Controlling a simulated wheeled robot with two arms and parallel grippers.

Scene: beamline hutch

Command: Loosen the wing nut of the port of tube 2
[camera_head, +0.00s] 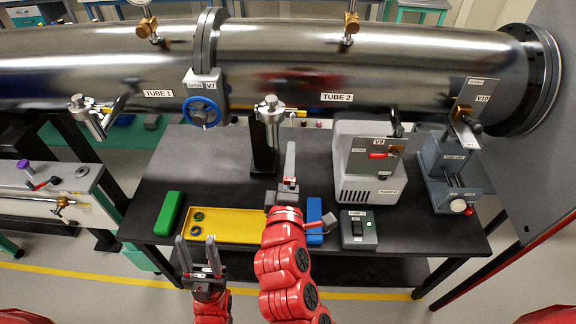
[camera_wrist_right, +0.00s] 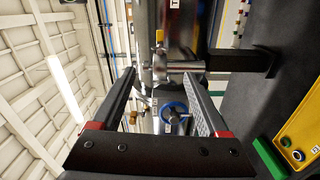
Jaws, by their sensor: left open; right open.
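I cannot clearly make out the wing nut. My right gripper (camera_head: 291,147) points up below the port, apart from it; its spread, empty fingers show in the wrist view (camera_wrist_right: 159,73). My left gripper (camera_head: 196,240) is open and empty at the table's front.
A black table (camera_head: 140,205) carries a yellow tray (camera_head: 240,228) with rings, a green block (camera_head: 168,212), a blue block (camera_head: 314,222), a switch box (camera_head: 358,230) and a pump (camera_head: 350,185).

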